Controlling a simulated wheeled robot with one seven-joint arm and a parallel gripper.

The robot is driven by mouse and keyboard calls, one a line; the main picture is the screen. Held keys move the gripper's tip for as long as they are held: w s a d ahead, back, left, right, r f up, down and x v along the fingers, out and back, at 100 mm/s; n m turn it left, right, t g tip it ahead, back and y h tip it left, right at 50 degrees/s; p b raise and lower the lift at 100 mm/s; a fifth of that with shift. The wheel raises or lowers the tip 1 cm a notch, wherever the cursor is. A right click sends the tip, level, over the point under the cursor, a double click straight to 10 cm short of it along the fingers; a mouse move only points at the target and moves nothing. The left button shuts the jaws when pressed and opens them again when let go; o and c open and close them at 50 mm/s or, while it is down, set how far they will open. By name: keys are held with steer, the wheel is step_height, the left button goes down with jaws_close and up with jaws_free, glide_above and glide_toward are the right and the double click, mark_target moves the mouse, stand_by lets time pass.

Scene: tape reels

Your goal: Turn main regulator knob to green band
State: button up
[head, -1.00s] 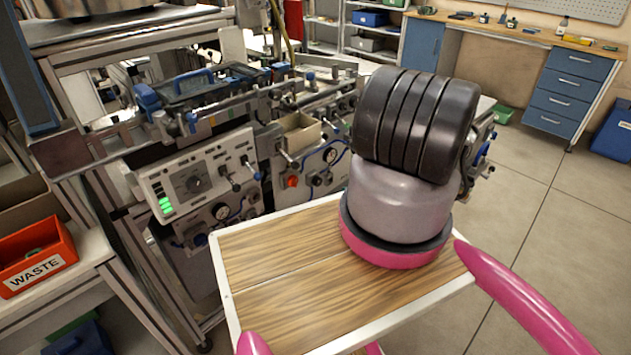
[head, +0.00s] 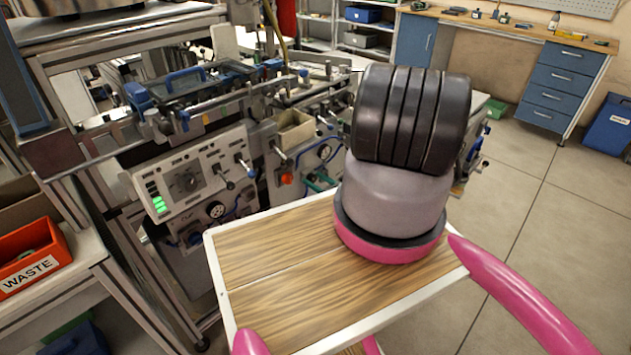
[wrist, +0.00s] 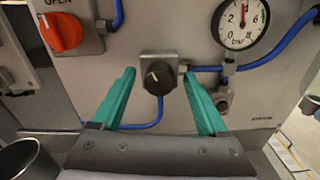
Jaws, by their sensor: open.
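The main regulator knob (wrist: 158,76) is black and round with a white pointer mark, on a grey block on the machine panel. In the wrist view it sits between the tips of my gripper (wrist: 158,75). The teal fingers are spread, one on each side, with visible gaps to the knob. The gauge (wrist: 241,22) above right is marked in bar. Its needle points about straight up, and a green band shows at the dial's right side. In the head view a teal part of my gripper (head: 318,181) shows at the panel, and most of the arm hides the rest.
A red-orange knob (wrist: 62,32) under an "OPEN" label is at upper left in the wrist view. Blue hose (wrist: 206,69) runs beside the regulator. In the head view, a control box (head: 190,178) with green lights is left, and a red waste bin (head: 35,255) is far left.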

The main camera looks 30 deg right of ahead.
jaws_close()
steer(key=shift+m, duration=0.3)
steer(key=m, duration=0.6)
steer(key=shift+d+f, duration=0.1)
steer(key=m, duration=0.3)
steer(key=shift+m, duration=0.4)
steer(key=shift+f+m, duration=0.1)
steer(key=shift+m, duration=1.8)
